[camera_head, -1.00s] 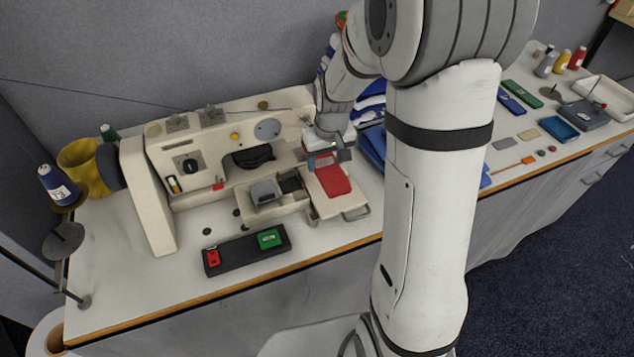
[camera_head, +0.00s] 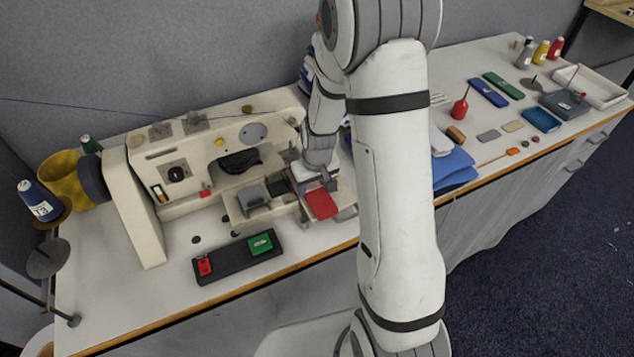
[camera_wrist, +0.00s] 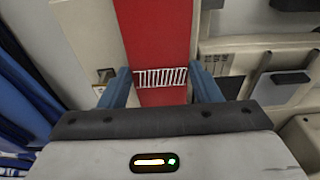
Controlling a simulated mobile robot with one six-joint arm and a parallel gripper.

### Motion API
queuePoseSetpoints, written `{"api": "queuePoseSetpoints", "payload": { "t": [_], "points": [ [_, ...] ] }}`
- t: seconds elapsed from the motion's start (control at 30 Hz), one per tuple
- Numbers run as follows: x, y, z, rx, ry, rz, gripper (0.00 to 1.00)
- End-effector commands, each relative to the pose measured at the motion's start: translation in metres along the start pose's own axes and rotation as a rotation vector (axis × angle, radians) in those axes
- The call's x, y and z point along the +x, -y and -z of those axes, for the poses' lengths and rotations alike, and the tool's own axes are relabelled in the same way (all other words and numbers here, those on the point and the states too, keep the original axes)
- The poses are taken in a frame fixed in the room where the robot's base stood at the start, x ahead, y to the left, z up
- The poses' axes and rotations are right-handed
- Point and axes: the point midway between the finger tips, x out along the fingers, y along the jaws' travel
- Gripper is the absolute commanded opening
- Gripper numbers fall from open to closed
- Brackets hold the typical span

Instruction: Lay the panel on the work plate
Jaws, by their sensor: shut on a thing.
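The red panel (camera_head: 321,204) hangs or lies over the cream work plate (camera_head: 347,212) at the right end of the sewing machine. I cannot tell whether it touches the plate. In the wrist view the panel (camera_wrist: 158,35) is a red strip with a white ladder-like band across it, running away between the blue fingers. My gripper (camera_head: 327,184) is shut on the panel; the fingers (camera_wrist: 160,88) stand at its two side edges in the wrist view. The panel's near end is hidden by the gripper body.
The sewing machine (camera_head: 160,165) stands left of my gripper, with a grey presser block (camera_head: 253,196) close by. A black switch bar (camera_head: 237,262) lies in front. Blue folded cloth (camera_head: 452,168) lies right, partly behind my arm. Bare table lies along the front edge.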

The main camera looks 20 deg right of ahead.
Motion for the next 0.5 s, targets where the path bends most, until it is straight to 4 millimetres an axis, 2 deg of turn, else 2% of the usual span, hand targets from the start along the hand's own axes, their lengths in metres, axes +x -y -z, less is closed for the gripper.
{"api": "queuePoseSetpoints", "payload": {
  "t": [0.17,0.2,0.43,0.5],
  "points": [
    [0.0035,0.0003,-0.0004,0.000,0.000,0.000,0.34],
    [0.0028,0.0003,-0.0003,0.000,0.000,0.000,0.59],
    [0.0020,0.0004,-0.0001,-0.001,0.000,0.000,0.78],
    [0.0020,0.0005,-0.0001,-0.001,0.000,0.000,0.79]
  ]
}}
